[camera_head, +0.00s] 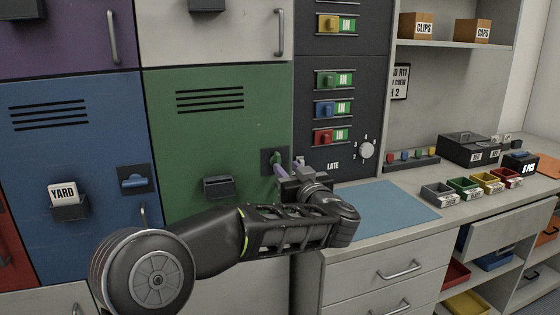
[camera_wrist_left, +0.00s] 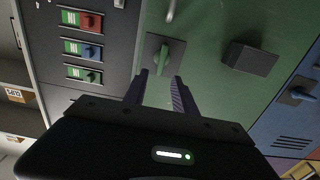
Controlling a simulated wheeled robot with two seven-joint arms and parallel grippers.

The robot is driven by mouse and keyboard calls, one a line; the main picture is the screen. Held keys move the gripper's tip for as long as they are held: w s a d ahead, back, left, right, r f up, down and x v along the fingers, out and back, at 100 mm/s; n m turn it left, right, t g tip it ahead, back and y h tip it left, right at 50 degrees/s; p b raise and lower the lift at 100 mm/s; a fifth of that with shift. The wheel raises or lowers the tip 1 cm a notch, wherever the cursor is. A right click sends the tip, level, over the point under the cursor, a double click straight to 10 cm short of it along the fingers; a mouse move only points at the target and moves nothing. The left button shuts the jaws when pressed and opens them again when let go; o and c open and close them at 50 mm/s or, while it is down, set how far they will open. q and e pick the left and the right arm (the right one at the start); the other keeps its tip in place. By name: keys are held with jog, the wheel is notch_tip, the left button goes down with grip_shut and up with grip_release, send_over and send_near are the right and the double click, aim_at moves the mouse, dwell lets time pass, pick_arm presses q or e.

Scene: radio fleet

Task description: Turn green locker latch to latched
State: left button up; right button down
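The green locker door (camera_head: 215,130) is closed in the middle of the head view. Its green latch (camera_head: 274,157) sits on a dark plate at the door's right edge, partly hidden by my left gripper. In the left wrist view the latch handle (camera_wrist_left: 162,57) stands roughly upright on its plate. My left gripper (camera_head: 280,167) is right in front of the latch. In the left wrist view its two fingers (camera_wrist_left: 160,92) are apart, with the handle just beyond the gap between their tips; I cannot tell whether they touch it. My right gripper is not in view.
A dark holder (camera_head: 218,187) juts from the green door left of the latch. The blue locker's latch (camera_head: 134,182) lies horizontal. A dark panel (camera_head: 345,90) with IN sliders stands right of the door. A counter with a blue mat (camera_head: 390,208) lies lower right.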

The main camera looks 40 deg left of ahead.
aim_at(279, 160)
pick_arm(q)
jog(key=p+x, duration=0.1)
jog(key=x, duration=0.5)
jog(key=shift+w+a, duration=0.15)
jog(key=shift+a, duration=0.05)
grip_shut()
dwell(0.4)
